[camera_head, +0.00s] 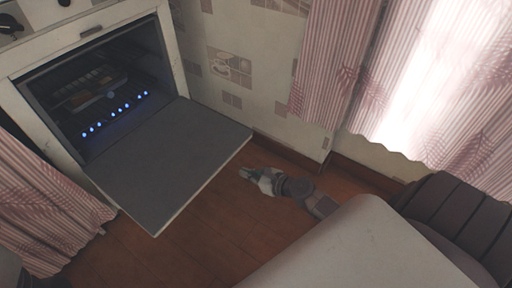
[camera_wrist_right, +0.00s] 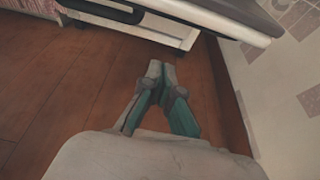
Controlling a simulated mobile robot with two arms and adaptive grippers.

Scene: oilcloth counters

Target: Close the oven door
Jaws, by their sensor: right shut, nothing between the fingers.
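The oven (camera_head: 90,85) stands at the upper left in the head view, with its dark inside showing. Its door (camera_head: 170,155) is folded down, about level, and sticks out over the floor.
Striped curtains hang left of the oven (camera_head: 45,200) and at the window (camera_head: 335,60). A tiled wall (camera_head: 240,70) is behind my right arm. A dark ribbed seat (camera_head: 455,215) is at the right. Brown wooden floor (camera_head: 215,220) is clear in front of the door.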

